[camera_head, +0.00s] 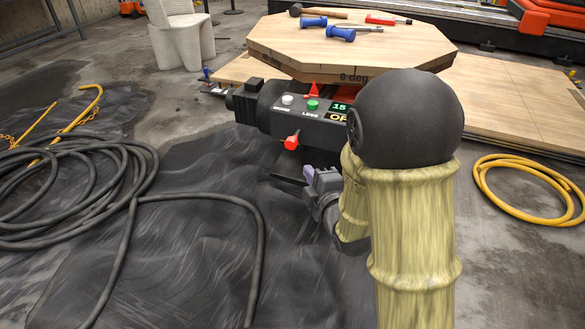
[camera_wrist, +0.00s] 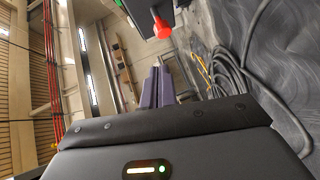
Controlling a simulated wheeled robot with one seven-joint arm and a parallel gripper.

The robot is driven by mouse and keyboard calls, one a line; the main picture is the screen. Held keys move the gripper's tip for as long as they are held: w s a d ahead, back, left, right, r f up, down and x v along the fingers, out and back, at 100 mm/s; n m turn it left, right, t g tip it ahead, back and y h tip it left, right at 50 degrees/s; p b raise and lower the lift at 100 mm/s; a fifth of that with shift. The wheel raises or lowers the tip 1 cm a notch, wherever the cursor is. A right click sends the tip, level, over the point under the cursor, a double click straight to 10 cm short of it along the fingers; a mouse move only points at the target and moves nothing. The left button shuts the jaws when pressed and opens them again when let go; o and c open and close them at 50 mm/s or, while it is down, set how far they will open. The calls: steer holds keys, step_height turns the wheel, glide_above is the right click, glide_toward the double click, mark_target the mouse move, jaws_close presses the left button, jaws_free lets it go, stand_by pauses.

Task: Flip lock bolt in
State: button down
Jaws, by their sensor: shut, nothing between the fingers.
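A lock bolt with a red knob (camera_head: 291,142) sticks out from the lower front of the black control housing (camera_head: 262,112), under the wooden turntable. In the wrist view the red knob (camera_wrist: 162,28) hangs from a dark part at the top, just beyond my fingertips. My gripper (camera_head: 307,174) is below and slightly right of the knob in the head view, apart from it. In the wrist view my gripper's purple-grey fingers (camera_wrist: 158,68) are together and empty. My arm hides part of the housing's right side.
The octagonal wooden turntable (camera_head: 385,45) holds a hammer (camera_head: 318,12), blue-handled tools (camera_head: 340,33) and a red-handled tool (camera_head: 388,20). Black hose (camera_head: 130,198) lies on the dark sheet at left. A yellow hose (camera_head: 515,216) lies at right.

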steer(key=f+n+b, duration=0.1)
steer(key=a+f+y+b, duration=0.1)
steer(key=a+f+n+b, duration=0.1)
steer(key=shift+s+f+n+t+y+b, duration=0.15)
steer(key=shift+f+n+t+y+b, duration=0.15)
steer(key=shift+f+t+b, duration=0.1)
steer(key=b, duration=0.1)
glide_toward(286, 145)
steer(key=w+a, duration=0.2)
steer(key=a, duration=0.2)
steer(key=shift+w+d+b, duration=0.35)
steer(key=shift+w+b, duration=0.05)
steer(key=shift+w, duration=0.4)
steer(key=shift+w+d+b, duration=0.4)
steer(key=shift+w, duration=0.4)
